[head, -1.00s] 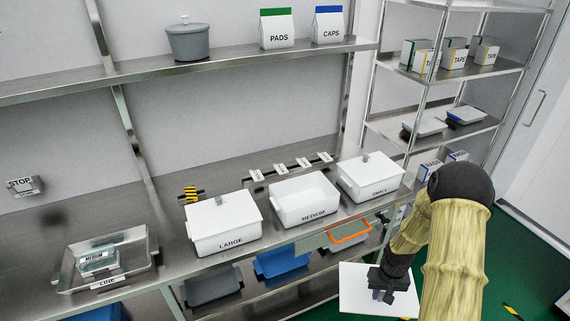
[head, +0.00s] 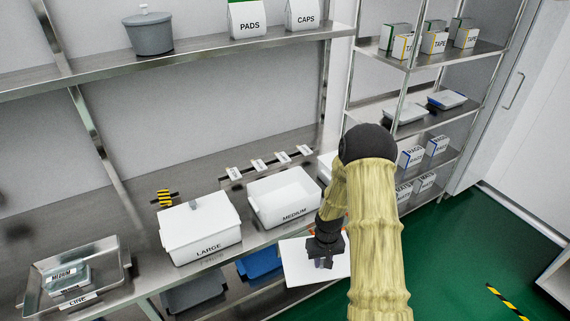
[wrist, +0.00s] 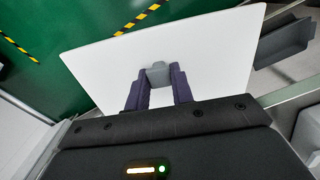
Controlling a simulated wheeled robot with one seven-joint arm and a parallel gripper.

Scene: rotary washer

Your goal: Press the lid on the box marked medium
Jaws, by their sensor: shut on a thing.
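The box marked MEDIUM (head: 284,198) stands open, without a lid, on the steel counter, between the LARGE box and another white box. My gripper (head: 322,262) is shut on the grey knob of a flat white lid (head: 298,268). It holds the lid in front of the counter, below and just right of the medium box. In the wrist view the two purple fingers (wrist: 158,88) grip the grey knob, and the white lid (wrist: 210,50) spreads beyond them over the green floor.
The lidded LARGE box (head: 200,232) stands left of the medium box. A white box at right (head: 326,162) is mostly hidden by my arm. A metal tray (head: 110,290) holds a small container marked MEDIUM. Blue and grey bins sit on the shelf below.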

